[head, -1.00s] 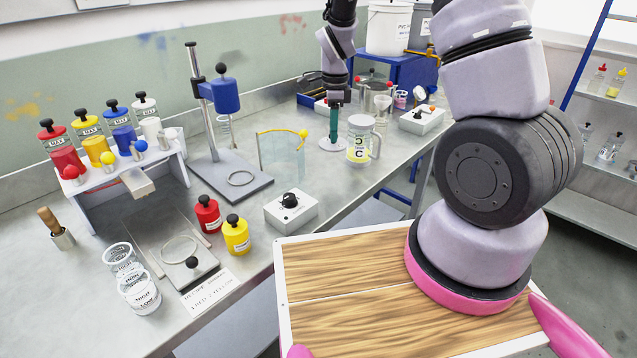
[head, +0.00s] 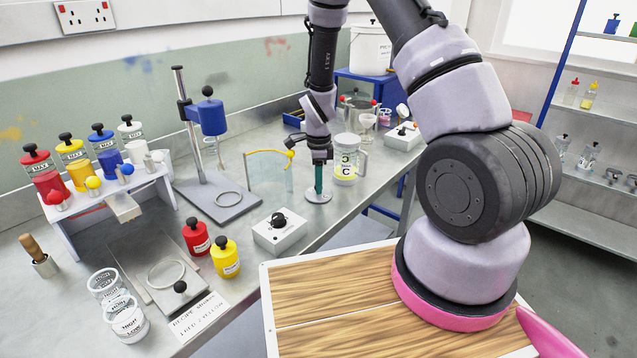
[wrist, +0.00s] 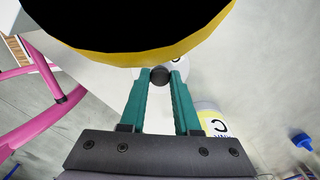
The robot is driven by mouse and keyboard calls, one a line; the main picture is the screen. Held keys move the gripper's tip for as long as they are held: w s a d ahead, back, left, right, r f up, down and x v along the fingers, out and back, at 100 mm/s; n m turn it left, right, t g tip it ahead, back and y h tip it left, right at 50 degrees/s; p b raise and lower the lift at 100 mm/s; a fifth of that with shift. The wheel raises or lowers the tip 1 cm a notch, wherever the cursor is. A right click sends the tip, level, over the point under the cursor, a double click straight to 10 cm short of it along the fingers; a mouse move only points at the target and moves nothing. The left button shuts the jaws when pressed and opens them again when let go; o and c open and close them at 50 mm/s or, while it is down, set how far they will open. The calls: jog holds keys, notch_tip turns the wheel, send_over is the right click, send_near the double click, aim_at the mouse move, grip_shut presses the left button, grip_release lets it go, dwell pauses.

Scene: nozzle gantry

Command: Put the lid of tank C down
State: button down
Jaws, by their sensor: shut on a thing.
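My gripper (head: 318,188) has green fingers, shut on the dark knob (wrist: 160,75) of the lid of tank C. The lid (head: 318,198) is a pale round disc, level and low over the grey bench, left of and in front of tank C. I cannot tell whether it touches the bench. In the wrist view part of the lid (wrist: 178,58) shows behind the fingers, with a letter on it. Tank C (head: 345,165) is a clear, handled jar with yellow contents and a C label. It stands apart from the lid, and also shows in the wrist view (wrist: 210,118).
A clear, yellow-rimmed screen (head: 268,178) stands left of the lid. A white box with a black knob (head: 279,232) stands nearer, by the bench's front edge. A stand with a blue head (head: 208,120) is further left. Bare bench surrounds the lid.

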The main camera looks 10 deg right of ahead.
jog(key=shift+f, duration=0.1)
jog(key=c, duration=0.6)
grip_release()
notch_tip(320, 180, up, 22)
jog(key=s+d+n+t+y, duration=0.1)
jog(key=s+n, duration=0.1)
jog(key=n, duration=0.1)
jog(key=shift+s+d+r+n+t+y, duration=0.15)
jog(key=shift+s+d+r+n+t, duration=0.8)
jog(key=shift+s+r+n, duration=1.85)
jog(key=shift+s+d+r+n+t+y, duration=0.2)
jog(key=shift+s+d+r+n+t, duration=0.8)
jog(key=shift+s+r, duration=3.05)
jog(key=shift+s+d+r+n+t+y, duration=0.15)
jog(key=shift+s+d+r+n+t, duration=0.65)
jog(key=shift+s+r+n, duration=2.25)
jog(key=shift+s+a+r+m+t, duration=0.25)
jog(key=shift+a+r+m+t, duration=0.1)
jog(key=shift+r+m, duration=0.2)
